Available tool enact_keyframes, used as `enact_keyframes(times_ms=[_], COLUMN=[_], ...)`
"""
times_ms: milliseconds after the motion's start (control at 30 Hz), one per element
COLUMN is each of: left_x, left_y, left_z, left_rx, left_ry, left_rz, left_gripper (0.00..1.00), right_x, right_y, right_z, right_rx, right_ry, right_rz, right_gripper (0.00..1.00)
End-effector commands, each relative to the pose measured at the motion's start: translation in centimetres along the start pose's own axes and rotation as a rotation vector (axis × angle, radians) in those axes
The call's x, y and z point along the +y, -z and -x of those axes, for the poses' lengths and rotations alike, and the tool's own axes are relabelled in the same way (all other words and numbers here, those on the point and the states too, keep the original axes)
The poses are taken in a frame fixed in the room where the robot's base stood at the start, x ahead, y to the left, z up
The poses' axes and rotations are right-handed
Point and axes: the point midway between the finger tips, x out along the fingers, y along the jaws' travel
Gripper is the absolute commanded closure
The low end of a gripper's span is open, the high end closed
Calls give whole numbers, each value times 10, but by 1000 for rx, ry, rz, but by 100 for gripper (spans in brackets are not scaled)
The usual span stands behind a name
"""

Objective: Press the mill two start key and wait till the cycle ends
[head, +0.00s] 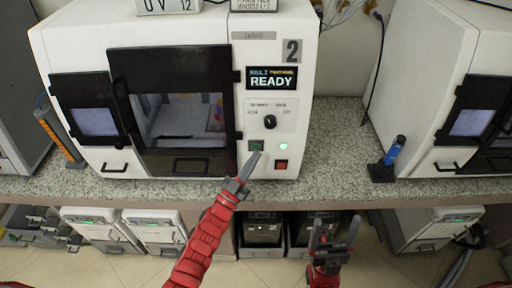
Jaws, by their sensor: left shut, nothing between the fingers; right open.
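The white mill (180,30) marked "2" stands on the speckled counter, its dark door (170,110) shut. Its screen (272,78) reads "READY". Below a black knob (270,122) are a dark green key (256,145), a lit green lamp (284,146) and a red key (281,164). My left gripper (253,158) is shut and empty, its tip at or just below the green key; I cannot tell if it touches. My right gripper (334,228) is open and empty, low in front of the counter's edge.
An orange-handled tool (55,130) stands left of mill two.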

Motion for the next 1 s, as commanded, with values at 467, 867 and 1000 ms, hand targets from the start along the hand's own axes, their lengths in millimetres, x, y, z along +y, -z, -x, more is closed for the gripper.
enact_keyframes(times_ms=[467, 867, 1000], left_x=[0, -2, -4], left_y=[0, -3, -4], left_z=[0, -4, -6], left_rx=[0, 2, 2], left_ry=[0, -1, 0], left_rz=[0, -1, -1], left_gripper=[100, 100, 100], right_x=[0, 0, 0], right_y=[0, -1, -1], right_z=[0, 4, 5], right_rx=[0, 0, 0], right_ry=[0, 0, 0], right_rz=[0, 0, 0], right_gripper=[20, 20, 20])
